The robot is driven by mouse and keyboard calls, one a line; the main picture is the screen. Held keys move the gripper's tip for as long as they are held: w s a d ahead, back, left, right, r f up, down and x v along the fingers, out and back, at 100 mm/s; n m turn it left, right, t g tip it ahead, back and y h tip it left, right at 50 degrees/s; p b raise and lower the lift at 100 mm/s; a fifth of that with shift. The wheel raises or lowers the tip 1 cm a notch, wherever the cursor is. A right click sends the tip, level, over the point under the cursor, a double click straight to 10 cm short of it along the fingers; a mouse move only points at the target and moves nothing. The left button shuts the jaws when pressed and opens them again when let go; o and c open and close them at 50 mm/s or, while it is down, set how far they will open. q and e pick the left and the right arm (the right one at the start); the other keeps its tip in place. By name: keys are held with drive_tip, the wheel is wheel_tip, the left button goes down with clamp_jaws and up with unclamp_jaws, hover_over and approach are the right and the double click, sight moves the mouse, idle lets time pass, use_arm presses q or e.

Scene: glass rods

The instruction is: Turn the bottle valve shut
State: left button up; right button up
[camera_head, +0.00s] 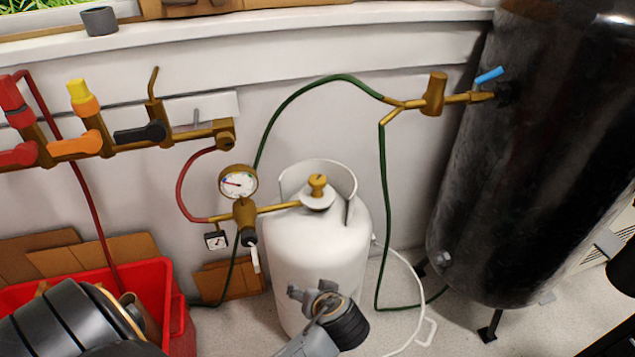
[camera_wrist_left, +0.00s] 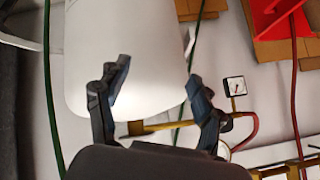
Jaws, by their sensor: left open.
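The white gas bottle (camera_head: 318,245) stands upright on the floor in the middle of the head view. Its brass bottle valve (camera_head: 317,184) sits on top, inside the white collar. My left gripper (camera_head: 312,294) is in front of the bottle's lower body, below the valve and apart from it. In the left wrist view, the gripper (camera_wrist_left: 157,82) is open and empty, with the white bottle (camera_wrist_left: 125,50) behind its fingers. My right gripper is not in view.
A gauge (camera_head: 238,182) and regulator sit left of the valve. A green hose (camera_head: 310,86) arches behind the bottle. A black tank (camera_head: 540,150) stands at right, a red crate (camera_head: 178,310) at lower left. A valve manifold (camera_head: 110,140) lines the left wall.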

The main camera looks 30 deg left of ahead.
use_arm(q)
drive_tip(key=w+r+n+t+y, duration=0.25)
drive_tip(key=w+r+y, duration=0.2)
drive_tip(key=w, duration=0.25)
drive_tip(key=n+t+y, duration=0.2)
drive_tip(key=n+y, duration=0.2)
approach(322, 187)
drive_tip(key=shift+h, duration=0.25)
drive_tip(key=x, duration=1.2)
drive_tip(key=shift+a+r+p, duration=0.2)
drive_tip(key=shift+r+p, duration=0.1)
drive_tip(key=shift+p, duration=0.05)
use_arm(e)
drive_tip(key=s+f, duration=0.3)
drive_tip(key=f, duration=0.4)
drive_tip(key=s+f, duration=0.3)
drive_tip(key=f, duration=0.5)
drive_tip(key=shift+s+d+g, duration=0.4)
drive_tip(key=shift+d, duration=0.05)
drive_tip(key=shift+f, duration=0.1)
use_arm(q)
drive_tip(key=c, duration=1.2)
